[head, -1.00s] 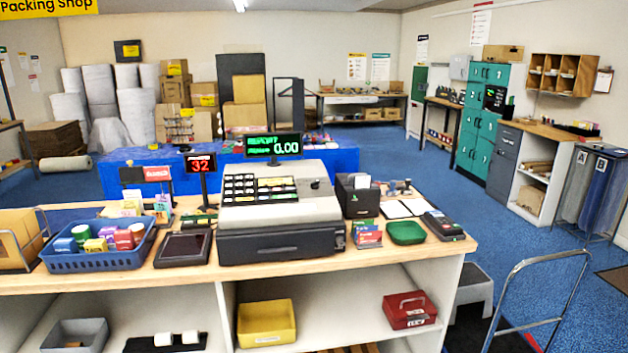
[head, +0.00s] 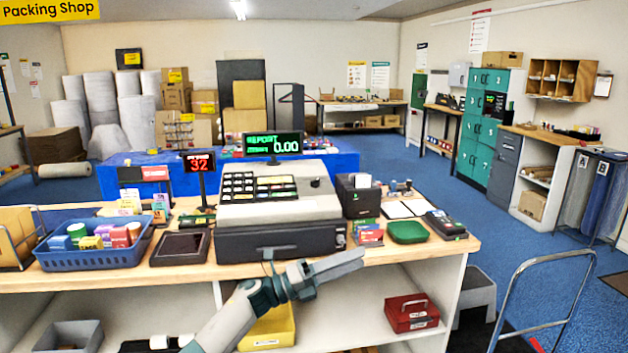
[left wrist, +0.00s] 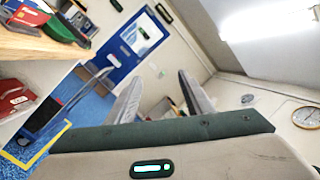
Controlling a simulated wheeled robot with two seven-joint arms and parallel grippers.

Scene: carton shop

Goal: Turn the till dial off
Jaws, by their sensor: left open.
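The till (head: 275,212) stands on the wooden counter, with rows of keys and a dark drawer front. The till dial (head: 316,183) is a small dark round knob on the right of its sloped top; its setting is too small to read. The till's display (head: 272,144) is lit, showing "REPORT" and 0.00. My left gripper (head: 352,261) is open and empty, in front of the counter's edge, below and to the right of the dial. In the left wrist view its two fingers (left wrist: 160,98) stand apart with nothing between them. My right gripper is not in view.
A blue basket (head: 95,248) and a dark tablet (head: 181,247) lie left of the till. A card holder (head: 357,197), green dish (head: 407,232) and card terminal (head: 445,224) stand to its right. A yellow bin (head: 268,331) and red box (head: 411,313) are on shelves below.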

